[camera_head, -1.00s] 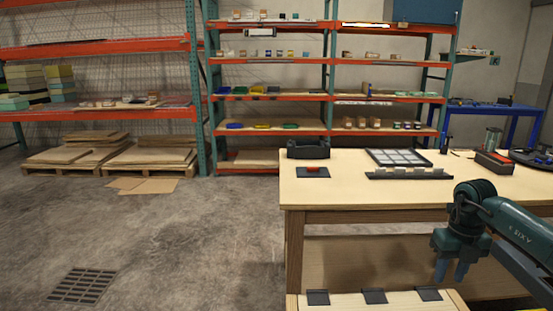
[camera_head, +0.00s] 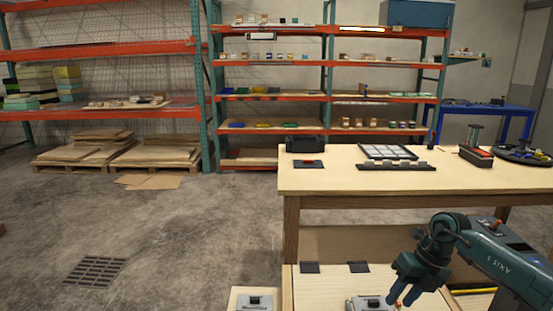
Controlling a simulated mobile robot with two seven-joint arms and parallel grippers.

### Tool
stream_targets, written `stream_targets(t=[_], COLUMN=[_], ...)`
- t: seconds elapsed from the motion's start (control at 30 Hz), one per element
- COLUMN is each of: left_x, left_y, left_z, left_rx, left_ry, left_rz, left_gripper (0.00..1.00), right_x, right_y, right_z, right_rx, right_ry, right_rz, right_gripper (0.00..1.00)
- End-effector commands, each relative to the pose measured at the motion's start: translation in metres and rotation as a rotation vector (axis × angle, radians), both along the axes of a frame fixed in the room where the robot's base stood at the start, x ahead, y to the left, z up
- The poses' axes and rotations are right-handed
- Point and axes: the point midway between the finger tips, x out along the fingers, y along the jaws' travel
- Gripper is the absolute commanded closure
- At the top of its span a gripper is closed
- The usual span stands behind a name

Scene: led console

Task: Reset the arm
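My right gripper (camera_head: 403,295) hangs at the lower right, in front of the wooden table (camera_head: 370,180), with its fingers pointing down. Its two blue fingertips are a little apart and I see nothing between them. It is above a grey device (camera_head: 362,304) on the low wooden surface, and I cannot tell the exact gap. My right arm comes in from the right edge. My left gripper is not in view.
On the table are a black plate with a red button (camera_head: 308,163), a black holder (camera_head: 305,144), a gridded tray (camera_head: 388,151), a dark rack (camera_head: 396,166) and a red-and-black box (camera_head: 476,155). Another grey device (camera_head: 255,303) is at the bottom. Open floor lies left.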

Motion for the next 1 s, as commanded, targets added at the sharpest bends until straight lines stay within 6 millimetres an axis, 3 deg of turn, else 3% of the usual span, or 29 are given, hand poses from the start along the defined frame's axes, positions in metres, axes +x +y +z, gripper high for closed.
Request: stream_targets(t=[0.03,0.1,0.2,0.3,0.4,0.5,0.63,0.8,1.0], left_x=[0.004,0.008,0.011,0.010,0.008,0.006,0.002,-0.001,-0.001], left_y=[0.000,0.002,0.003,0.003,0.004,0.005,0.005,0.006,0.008], left_z=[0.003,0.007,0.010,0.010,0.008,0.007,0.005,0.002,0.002], left_rx=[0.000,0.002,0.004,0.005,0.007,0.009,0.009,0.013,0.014], left_ry=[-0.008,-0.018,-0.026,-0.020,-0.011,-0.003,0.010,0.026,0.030], left_rz=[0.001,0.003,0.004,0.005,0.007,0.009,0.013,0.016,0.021], left_gripper=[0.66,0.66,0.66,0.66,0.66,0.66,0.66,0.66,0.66], right_x=[-0.006,-0.014,-0.033,-0.055,-0.069,-0.076,-0.085,-0.125,-0.194], right_y=[0.033,0.080,0.153,0.221,0.259,0.270,0.253,0.213,0.190], right_z=[-0.013,-0.024,-0.030,-0.020,-0.002,0.009,-0.001,-0.058,-0.115], right_rx=[0.096,0.252,0.525,0.852,1.145,1.378,1.564,1.572,1.389], right_ry=[-0.005,-0.022,-0.038,-0.038,-0.016,0.030,0.130,0.327,0.552], right_rz=[0.027,0.044,0.025,-0.087,-0.292,-0.580,-1.046,-1.707,-2.227], right_gripper=[0.66,0.66,0.66,0.66,0.66,0.66,0.66,0.66,0.66])
